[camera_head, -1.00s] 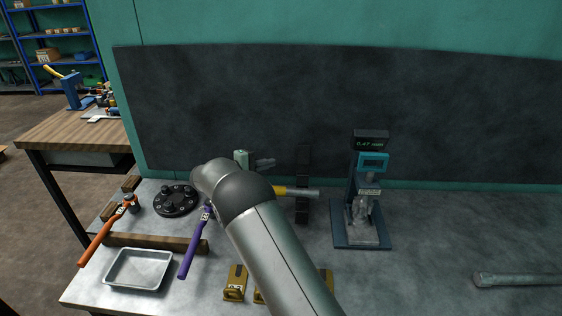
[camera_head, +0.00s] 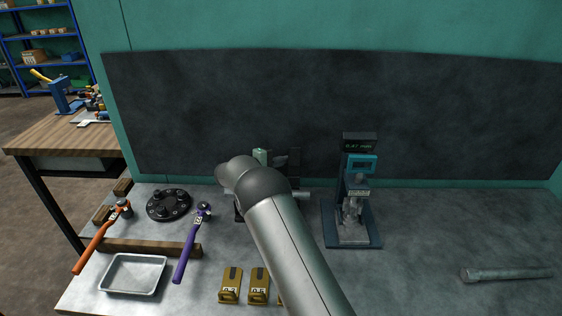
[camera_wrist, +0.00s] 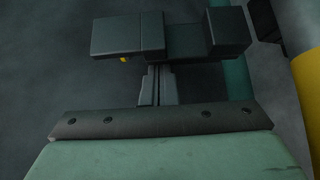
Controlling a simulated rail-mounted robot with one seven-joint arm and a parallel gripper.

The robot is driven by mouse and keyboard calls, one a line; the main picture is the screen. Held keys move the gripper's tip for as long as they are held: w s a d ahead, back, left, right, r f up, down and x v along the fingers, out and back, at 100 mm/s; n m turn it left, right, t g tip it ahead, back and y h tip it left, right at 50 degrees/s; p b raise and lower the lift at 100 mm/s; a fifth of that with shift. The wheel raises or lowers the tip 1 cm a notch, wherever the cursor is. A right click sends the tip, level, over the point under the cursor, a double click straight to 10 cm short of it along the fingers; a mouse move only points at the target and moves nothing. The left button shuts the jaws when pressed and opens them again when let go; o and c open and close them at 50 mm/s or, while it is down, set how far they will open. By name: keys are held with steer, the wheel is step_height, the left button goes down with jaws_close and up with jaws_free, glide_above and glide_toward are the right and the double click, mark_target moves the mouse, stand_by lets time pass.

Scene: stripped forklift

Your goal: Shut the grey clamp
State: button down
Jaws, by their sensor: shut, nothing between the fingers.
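My gripper (camera_wrist: 154,72) shows in the wrist view as two narrow fingers side by side, shut and empty, beyond the green hand with its bolted plate. Just past the fingertips are dark grey blocks (camera_wrist: 125,36) joined by a bar. They may be the grey clamp, but I cannot tell for sure, nor whether the fingers touch them. In the head view the green hand (camera_head: 262,157) is beside a dark upright post (camera_head: 294,165). My arm hides the fingers and much of the area around the post there.
A blue stand with a display (camera_head: 352,215) is right of the post. A grey bar end (camera_head: 302,196) pokes out behind my arm. A yellow cylinder (camera_wrist: 308,85) is at the wrist view's right. Purple (camera_head: 190,245) and orange (camera_head: 100,238) wrenches, a tray (camera_head: 133,274) and weights (camera_head: 258,286) lie left and in front.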

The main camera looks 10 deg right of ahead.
mark_target(294, 163)
steer(key=shift+s+f+b, duration=0.1)
steer(key=shift+b, duration=0.25)
steer(key=shift+s+a+r+m+t+h+b, duration=0.25)
steer(key=shift+s+b, duration=0.7)
steer(key=shift+b, duration=1.5)
steer(key=shift+s+a+r+m+t+h+b, duration=0.15)
steer(key=shift+s+m+b, duration=0.55)
steer(key=shift+b, duration=1.8)
steer(key=shift+s+a+r+m+t+h+b, duration=0.1)
steer(key=shift+s+a+r+m+h+b, duration=0.15)
steer(key=shift+s+b, duration=1.55)
steer(key=shift+w+b, duration=0.6)
steer(key=shift+b, duration=0.15)
